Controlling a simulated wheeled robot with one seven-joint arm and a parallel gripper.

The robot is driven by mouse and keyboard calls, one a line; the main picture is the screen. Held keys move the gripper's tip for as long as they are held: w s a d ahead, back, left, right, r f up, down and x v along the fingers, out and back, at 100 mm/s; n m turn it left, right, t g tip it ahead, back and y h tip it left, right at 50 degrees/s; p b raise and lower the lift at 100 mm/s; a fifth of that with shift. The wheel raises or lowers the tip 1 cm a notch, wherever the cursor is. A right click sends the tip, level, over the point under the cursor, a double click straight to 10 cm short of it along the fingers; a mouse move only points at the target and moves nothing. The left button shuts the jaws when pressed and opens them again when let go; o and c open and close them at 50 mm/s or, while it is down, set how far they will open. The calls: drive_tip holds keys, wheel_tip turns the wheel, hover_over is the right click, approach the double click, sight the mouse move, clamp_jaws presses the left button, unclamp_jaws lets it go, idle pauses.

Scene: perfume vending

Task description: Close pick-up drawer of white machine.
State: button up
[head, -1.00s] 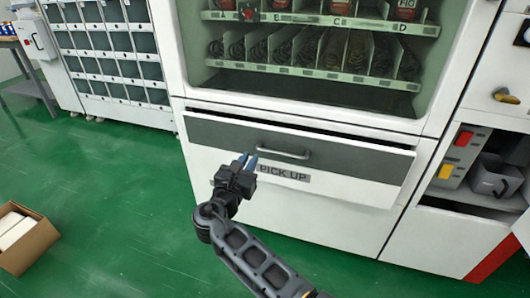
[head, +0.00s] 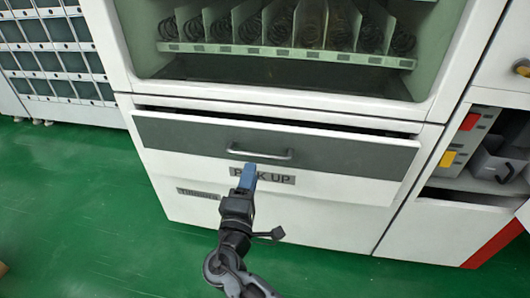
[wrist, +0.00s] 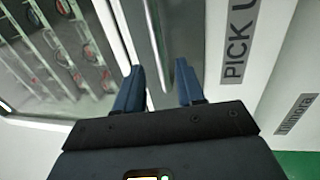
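The white machine (head: 280,100) has its pick-up drawer (head: 200,135) pulled slightly out, with a dark gap along its top edge. The drawer has a grey front band with a metal bar handle (head: 260,154) and a PICK UP label (head: 280,178) below. My gripper (head: 248,170) is in front of the drawer, just below the handle and over part of the label. In the wrist view, the two blue fingers (wrist: 160,82) are apart with nothing held between them. The drawer front (wrist: 215,35) lies ahead of them. I cannot tell whether they touch it.
A shelf unit with many bins (head: 50,55) stands at the left. A machine with an open compartment (head: 485,150) holding a grey box stands close at the right.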

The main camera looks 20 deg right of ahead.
sight(256, 156)
drive_tip(key=x, duration=0.7)
drive_tip(key=shift+w+d+b, duration=0.1)
drive_tip(key=shift+d+b, duration=0.05)
drive_tip(key=shift+b, duration=0.15)
drive_tip(key=shift+c, duration=0.4)
clamp_jaws()
